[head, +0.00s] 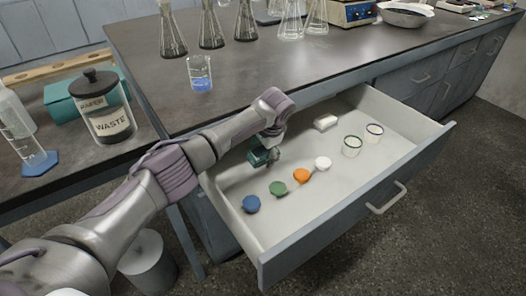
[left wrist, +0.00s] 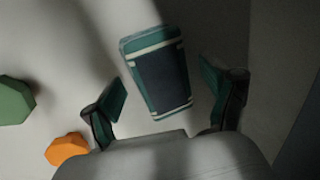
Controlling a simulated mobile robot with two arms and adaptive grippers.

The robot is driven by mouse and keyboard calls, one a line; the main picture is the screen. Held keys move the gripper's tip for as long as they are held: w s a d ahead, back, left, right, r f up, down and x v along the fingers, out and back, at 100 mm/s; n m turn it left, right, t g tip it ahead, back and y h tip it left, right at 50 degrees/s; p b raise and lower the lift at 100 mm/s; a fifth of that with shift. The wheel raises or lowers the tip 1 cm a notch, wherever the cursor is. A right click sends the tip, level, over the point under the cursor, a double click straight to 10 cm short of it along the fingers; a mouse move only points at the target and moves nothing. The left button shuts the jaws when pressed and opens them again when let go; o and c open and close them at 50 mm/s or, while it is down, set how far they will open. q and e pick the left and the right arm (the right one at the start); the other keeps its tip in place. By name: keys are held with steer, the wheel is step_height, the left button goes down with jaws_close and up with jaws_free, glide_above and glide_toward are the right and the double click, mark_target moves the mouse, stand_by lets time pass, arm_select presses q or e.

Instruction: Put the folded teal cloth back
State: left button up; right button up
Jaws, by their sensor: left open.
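A teal block-like bundle with a dark blue middle and pale bands (left wrist: 157,75) lies on the pale drawer floor in the left wrist view. It looks like the folded teal cloth, though the light is dim. My left gripper (left wrist: 165,92) is open, with one finger on each side of it and gaps between. In the head view my left gripper (head: 266,156) reaches down into the open drawer near its back left, and it mostly hides the bundle. A larger teal thing (head: 60,108) lies on the side table behind the waste jar. My right gripper is not in view.
Flasks and a beaker (head: 200,75) stand on the bench above. The waste jar (head: 105,108) is on the side table.

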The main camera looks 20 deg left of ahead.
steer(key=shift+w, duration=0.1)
